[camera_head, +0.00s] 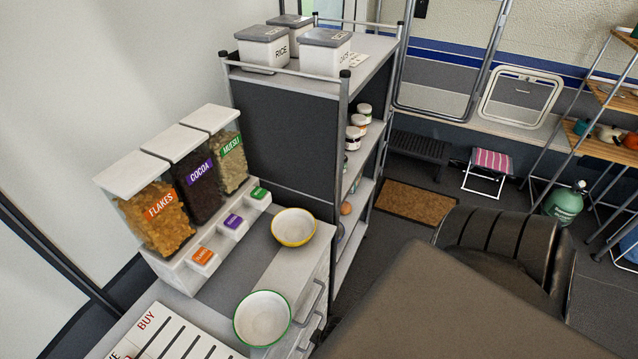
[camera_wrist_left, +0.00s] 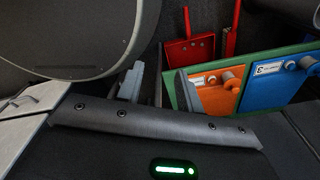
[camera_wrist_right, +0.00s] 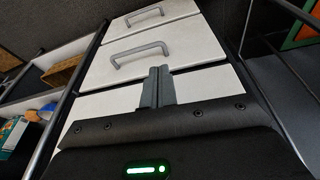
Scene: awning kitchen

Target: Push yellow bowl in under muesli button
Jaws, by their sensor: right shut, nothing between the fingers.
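The yellow bowl (camera_head: 293,228), white inside with a yellow rim, stands upright on the counter, to the right of the green muesli button (camera_head: 259,196) and apart from it. The muesli dispenser (camera_head: 229,163) rises behind that button, at the far end of the row. Neither gripper shows in the head view. In the left wrist view my left gripper (camera_wrist_left: 158,84) is open and empty. In the right wrist view my right gripper (camera_wrist_right: 158,84) is shut and empty, in front of white drawers (camera_wrist_right: 140,50).
A green-rimmed bowl (camera_head: 262,318) stands nearer on the counter, by the drawer edge. Cocoa (camera_head: 196,185) and flakes (camera_head: 157,215) dispensers stand left of the muesli. A dark shelf unit (camera_head: 285,135) rises close behind the yellow bowl. A shopping board (camera_head: 170,335) lies at the front.

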